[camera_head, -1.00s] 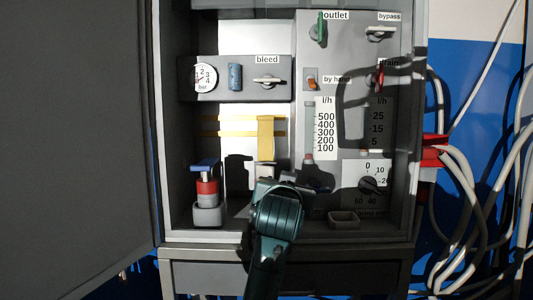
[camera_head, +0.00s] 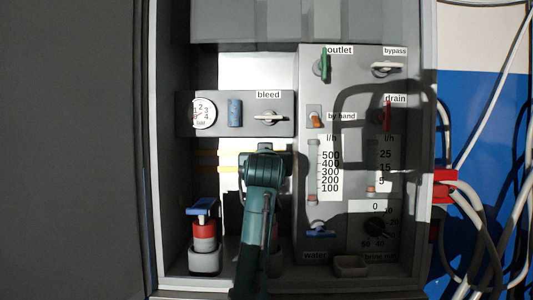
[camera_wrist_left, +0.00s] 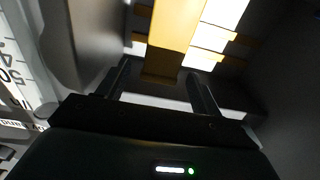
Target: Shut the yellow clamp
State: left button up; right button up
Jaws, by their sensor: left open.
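The yellow clamp (camera_wrist_left: 175,38) shows in the left wrist view as a broad yellow bar, its lower end in line with the space between my left fingers. My left gripper (camera_wrist_left: 159,72) is open, with one finger on each side of that end. I cannot tell whether they touch it. In the head view my left arm hides the clamp and the fingertips. Only thin yellow strips (camera_head: 230,153) show beside the arm. My right gripper is not in view.
The cabinet has a bleed panel (camera_head: 272,117) above my arm and a red canister with a blue handle (camera_head: 203,210) to its left. To its right are flow meters (camera_head: 325,172), a blue water valve (camera_head: 320,230) and a dial (camera_head: 377,228). The open door (camera_head: 70,150) fills the left.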

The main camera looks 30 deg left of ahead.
pick_arm(q)
jog(key=shift+x, duration=1.3)
jog(key=shift+c, duration=0.4)
